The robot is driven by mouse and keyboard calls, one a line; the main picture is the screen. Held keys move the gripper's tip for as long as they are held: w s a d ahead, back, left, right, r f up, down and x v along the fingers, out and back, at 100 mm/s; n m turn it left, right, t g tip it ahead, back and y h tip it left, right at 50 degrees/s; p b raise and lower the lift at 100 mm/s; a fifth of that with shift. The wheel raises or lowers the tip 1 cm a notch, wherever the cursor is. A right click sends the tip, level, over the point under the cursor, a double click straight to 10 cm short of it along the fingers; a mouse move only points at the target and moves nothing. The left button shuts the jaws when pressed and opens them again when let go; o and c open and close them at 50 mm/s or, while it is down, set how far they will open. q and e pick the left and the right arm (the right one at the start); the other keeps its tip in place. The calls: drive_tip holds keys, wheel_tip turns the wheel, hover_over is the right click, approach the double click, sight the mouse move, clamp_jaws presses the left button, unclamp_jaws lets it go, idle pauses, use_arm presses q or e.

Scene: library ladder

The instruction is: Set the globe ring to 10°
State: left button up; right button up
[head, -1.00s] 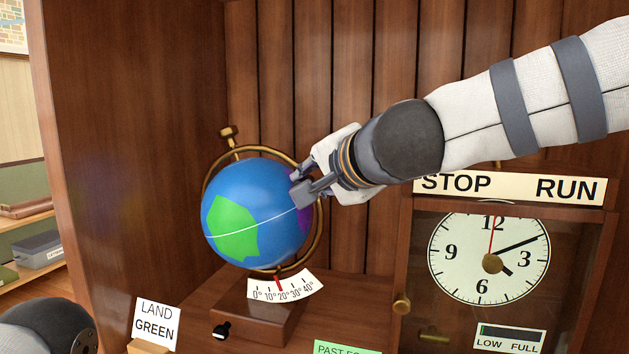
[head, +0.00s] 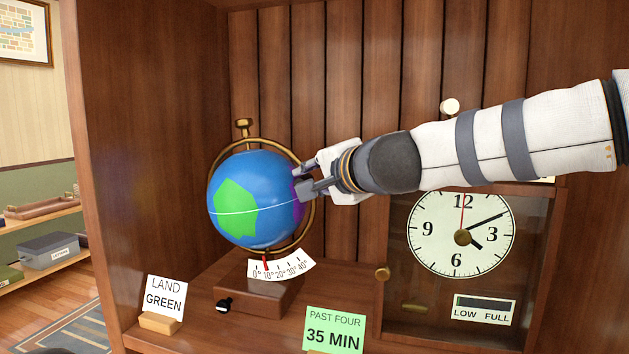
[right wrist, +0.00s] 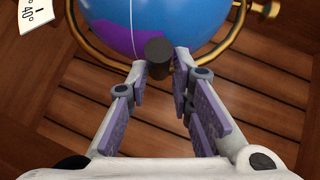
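The globe (head: 240,170) is blue with a green patch and a purple patch, inside a brass ring (head: 312,222) on a wooden base (head: 250,297). The ring's top finial (head: 243,125) leans slightly left. The white scale (head: 291,269) below reads 0° to 40°, and its red pointer (head: 265,264) stands at about the 10° mark. My right gripper (head: 301,183) is at the ring's right side. In the right wrist view its fingers (right wrist: 160,68) close on both sides of a dark knob (right wrist: 158,58). My left gripper is out of view.
A clock case (head: 382,310) stands to the right under my right arm. A LAND GREEN card (head: 165,297) and a green 35 MIN card (head: 334,330) stand in front. A small black knob (head: 224,305) is on the base's front. The cabinet wall (head: 150,150) is at left.

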drive_tip(key=shift+o, duration=1.1)
drive_tip(key=v, duration=1.2)
